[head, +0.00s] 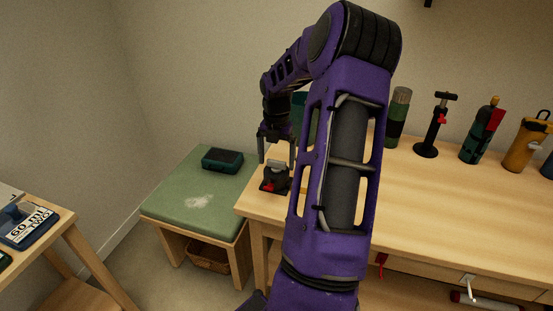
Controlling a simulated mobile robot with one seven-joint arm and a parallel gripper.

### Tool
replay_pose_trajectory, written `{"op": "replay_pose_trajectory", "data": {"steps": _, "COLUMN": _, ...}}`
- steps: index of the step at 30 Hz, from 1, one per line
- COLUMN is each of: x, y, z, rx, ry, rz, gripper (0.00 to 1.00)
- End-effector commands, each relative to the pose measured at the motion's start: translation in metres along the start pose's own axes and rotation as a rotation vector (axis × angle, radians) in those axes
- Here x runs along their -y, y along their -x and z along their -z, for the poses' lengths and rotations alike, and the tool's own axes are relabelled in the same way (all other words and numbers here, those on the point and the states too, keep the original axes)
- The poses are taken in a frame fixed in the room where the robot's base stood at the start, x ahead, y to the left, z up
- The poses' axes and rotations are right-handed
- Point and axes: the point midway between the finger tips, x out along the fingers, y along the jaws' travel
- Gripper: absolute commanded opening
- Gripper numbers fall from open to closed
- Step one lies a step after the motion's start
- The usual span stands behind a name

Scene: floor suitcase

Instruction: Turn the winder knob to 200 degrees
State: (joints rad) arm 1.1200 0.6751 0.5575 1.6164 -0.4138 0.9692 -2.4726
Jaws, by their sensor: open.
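A small dark device with a red part (275,182) sits at the left end of the wooden bench. A grey piece on its top (277,164) looks like the winder knob, but it is too small to read its angle. My gripper (277,157) points down over the device with its fingers apart, one on each side of the grey piece. I cannot tell whether the fingers touch it. My purple arm crosses the middle of the view and hides part of the bench to the right of the device.
A dark green cylinder (304,112) stands behind my arm. Several bottles and a black pump-like stand (431,128) line the back of the bench (450,205). A green-cushioned stool (195,185) with a dark box (222,160) is on the left. The bench's front right is clear.

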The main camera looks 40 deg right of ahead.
Motion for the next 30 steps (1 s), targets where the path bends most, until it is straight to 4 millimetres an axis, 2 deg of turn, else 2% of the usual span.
{"op": "replay_pose_trajectory", "data": {"steps": 1, "x": 0.0001, "y": 0.0001, "z": 0.0000, "rx": 0.000, "ry": 0.000, "rz": 0.000, "gripper": 1.00}}
{"op": "replay_pose_trajectory", "data": {"steps": 12, "x": 0.0002, "y": 0.0003, "z": 0.0000, "rx": 0.000, "ry": 0.000, "rz": 0.000, "gripper": 0.33}}
{"op": "replay_pose_trajectory", "data": {"steps": 15, "x": 0.0002, "y": 0.0004, "z": -0.0001, "rx": 0.000, "ry": 0.000, "rz": 0.000, "gripper": 0.19}}
{"op": "replay_pose_trajectory", "data": {"steps": 23, "x": 0.0005, "y": 0.0017, "z": -0.0001, "rx": -0.001, "ry": -0.033, "rz": 0.001, "gripper": 0.19}}
{"op": "replay_pose_trajectory", "data": {"steps": 30, "x": -0.0001, "y": 0.0036, "z": 0.0002, "rx": -0.002, "ry": -0.160, "rz": 0.001, "gripper": 0.19}}
